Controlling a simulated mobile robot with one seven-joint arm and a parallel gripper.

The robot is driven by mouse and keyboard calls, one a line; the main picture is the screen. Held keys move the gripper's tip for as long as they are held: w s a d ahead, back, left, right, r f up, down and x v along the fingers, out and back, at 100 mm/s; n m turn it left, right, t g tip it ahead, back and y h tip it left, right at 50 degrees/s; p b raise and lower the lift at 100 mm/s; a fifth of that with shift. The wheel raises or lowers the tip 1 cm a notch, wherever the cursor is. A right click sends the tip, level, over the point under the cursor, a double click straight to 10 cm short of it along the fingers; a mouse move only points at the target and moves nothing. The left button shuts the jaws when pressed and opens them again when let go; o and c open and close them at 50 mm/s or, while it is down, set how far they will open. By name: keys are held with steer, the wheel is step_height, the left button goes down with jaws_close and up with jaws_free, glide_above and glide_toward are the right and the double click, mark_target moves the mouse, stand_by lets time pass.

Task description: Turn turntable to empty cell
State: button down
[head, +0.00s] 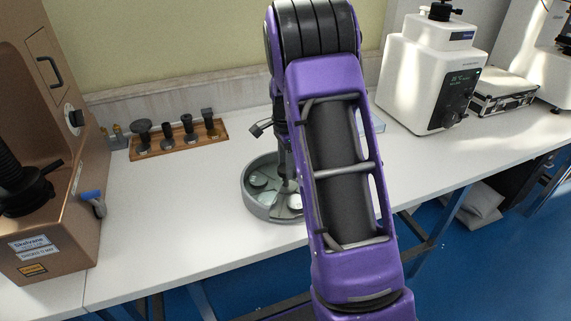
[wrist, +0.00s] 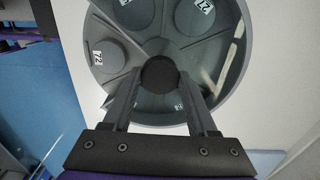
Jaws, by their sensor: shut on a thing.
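The turntable (head: 257,212) is a round grey tray with divided cells on the white bench, partly hidden behind my arm in the head view. The wrist view shows its rim (wrist: 238,75) and the black central knob (wrist: 159,72). My gripper (wrist: 160,80) is over the centre with its fingers closed on the knob's sides. A grey disc labelled 72 (wrist: 108,57) lies in the left cell, and one labelled 27 (wrist: 194,16) lies at the upper right. Another disc lies at the upper left. The right cell (wrist: 214,58) looks empty. A small label shows low between the fingers.
A brown tester (head: 50,150) stands at the left. A wooden rack (head: 180,141) with several dark fittings is at the back. A white tester (head: 425,75) and a metal case (head: 503,92) stand at the right. Bare bench lies left of the turntable.

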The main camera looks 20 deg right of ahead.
steer(key=shift+c, duration=1)
jaws_free()
step_height(320, 180, up, 17)
steer(key=p, duration=0.2)
steer(key=shift+r, duration=0.2)
